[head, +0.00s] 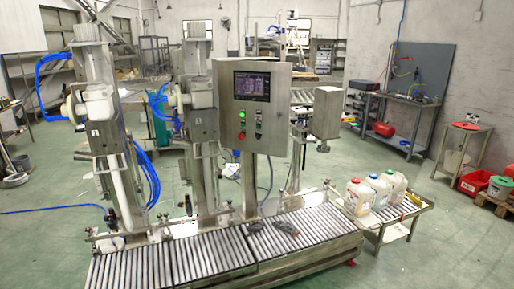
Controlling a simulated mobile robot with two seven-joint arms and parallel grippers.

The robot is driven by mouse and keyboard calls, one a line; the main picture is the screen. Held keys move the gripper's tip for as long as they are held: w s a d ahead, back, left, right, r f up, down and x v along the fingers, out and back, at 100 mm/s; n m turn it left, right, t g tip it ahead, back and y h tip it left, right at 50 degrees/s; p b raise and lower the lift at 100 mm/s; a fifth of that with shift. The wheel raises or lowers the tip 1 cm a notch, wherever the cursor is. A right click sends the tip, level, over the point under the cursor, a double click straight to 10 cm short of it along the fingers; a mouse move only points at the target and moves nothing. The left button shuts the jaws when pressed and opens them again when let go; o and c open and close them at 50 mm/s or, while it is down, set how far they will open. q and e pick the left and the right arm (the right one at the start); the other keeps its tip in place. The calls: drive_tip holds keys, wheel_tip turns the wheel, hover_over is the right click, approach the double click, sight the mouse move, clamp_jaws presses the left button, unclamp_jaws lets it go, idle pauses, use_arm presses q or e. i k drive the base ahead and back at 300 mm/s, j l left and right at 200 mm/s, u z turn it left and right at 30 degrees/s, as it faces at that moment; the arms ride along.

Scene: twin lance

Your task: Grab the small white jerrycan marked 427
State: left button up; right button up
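Three small whitish jerrycans stand close together on a low side table at the right end of the roller conveyor in the head view. One jerrycan has a red cap (358,198), one a blue cap (378,191) and one a green cap (396,185). Their labels are too small to read, so I cannot tell which is marked 427. Neither of my grippers is in view.
A roller conveyor (212,255) runs along the front, with small dark items (286,228) on it. Filling columns and a control cabinet (246,108) stand behind it. Green floor is open between.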

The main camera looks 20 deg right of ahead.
sight(399, 184)
drive_tip(key=i+l+z, duration=0.25)
drive_tip(key=i+z, duration=0.2)
drive_tip(key=i, duration=0.15)
drive_tip(key=i+z, duration=0.45)
drive_tip(key=i, duration=0.2)
drive_tip(key=i+l+z, duration=0.1)
drive_tip(key=i+z, duration=0.6)
drive_tip(key=z, duration=0.2)
drive_tip(key=i+z, duration=0.45)
drive_tip(key=i+l+z, duration=0.1)
drive_tip(key=i+z, duration=0.2)
drive_tip(key=i, duration=0.35)
drive_tip(key=i+z, duration=0.3)
drive_tip(key=i, duration=1.5)
drive_tip(key=i+u, duration=0.1)
drive_tip(key=i, duration=0.95)
drive_tip(key=i+l+u, duration=0.1)
drive_tip(key=i, duration=1)
drive_tip(key=i+u, duration=0.3)
drive_tip(key=i, duration=0.45)
drive_tip(key=i+l+u, duration=0.15)
drive_tip(key=i+u, duration=0.15)
drive_tip(key=i, duration=0.45)
drive_tip(key=i+u, duration=0.25)
drive_tip(key=i, duration=0.3)
drive_tip(key=i+l+u, duration=0.2)
drive_tip(key=i, duration=0.3)
drive_tip(key=i+l+u, duration=0.25)
drive_tip(key=i, duration=0.3)
